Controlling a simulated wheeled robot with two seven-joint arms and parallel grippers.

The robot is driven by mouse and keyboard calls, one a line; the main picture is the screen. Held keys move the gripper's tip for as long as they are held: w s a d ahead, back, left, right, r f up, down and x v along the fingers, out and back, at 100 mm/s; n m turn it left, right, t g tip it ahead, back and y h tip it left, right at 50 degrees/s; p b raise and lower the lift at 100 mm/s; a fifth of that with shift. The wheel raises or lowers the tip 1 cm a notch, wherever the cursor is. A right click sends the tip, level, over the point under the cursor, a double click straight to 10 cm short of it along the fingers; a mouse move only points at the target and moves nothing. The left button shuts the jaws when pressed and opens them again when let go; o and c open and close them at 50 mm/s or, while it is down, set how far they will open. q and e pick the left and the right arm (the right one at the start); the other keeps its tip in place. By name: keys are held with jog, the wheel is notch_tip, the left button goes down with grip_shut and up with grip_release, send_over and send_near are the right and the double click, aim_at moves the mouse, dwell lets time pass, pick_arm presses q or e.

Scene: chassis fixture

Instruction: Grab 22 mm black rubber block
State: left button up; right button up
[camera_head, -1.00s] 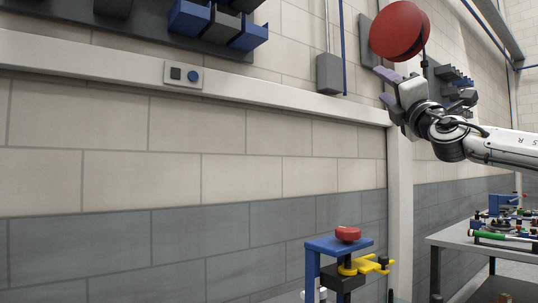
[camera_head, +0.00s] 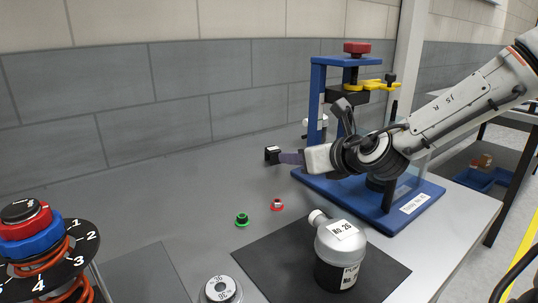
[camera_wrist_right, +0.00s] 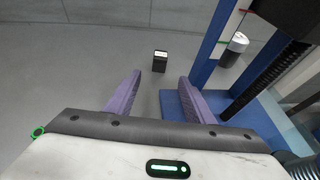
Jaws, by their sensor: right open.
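The small black block (camera_head: 272,155) with a white label on its top stands on the grey table, left of the blue press. It also shows in the right wrist view (camera_wrist_right: 160,62), just ahead of the fingers and between their lines. My right gripper (camera_head: 291,158) is open, with its purple fingers pointing at the block. In the wrist view the gap between the fingertips (camera_wrist_right: 160,86) is empty and the block lies beyond it. My left gripper is not in view.
The blue press (camera_head: 318,100) stands close to the right finger. A grey bottle (camera_head: 336,262) stands on a dark mat (camera_head: 262,258). Small green (camera_head: 242,220) and red (camera_head: 277,205) rings lie nearby. A spring dial (camera_head: 45,250) is at left. The table's left middle is clear.

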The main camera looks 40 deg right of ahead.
aim_at(276, 153)
jog(key=b+x, duration=0.1)
jog(key=x, duration=1)
jog(key=shift+w+b, duration=0.25)
jog(key=shift+b, duration=0.05)
jog(key=c, duration=1.1)
jog(key=shift+r, duration=0.15)
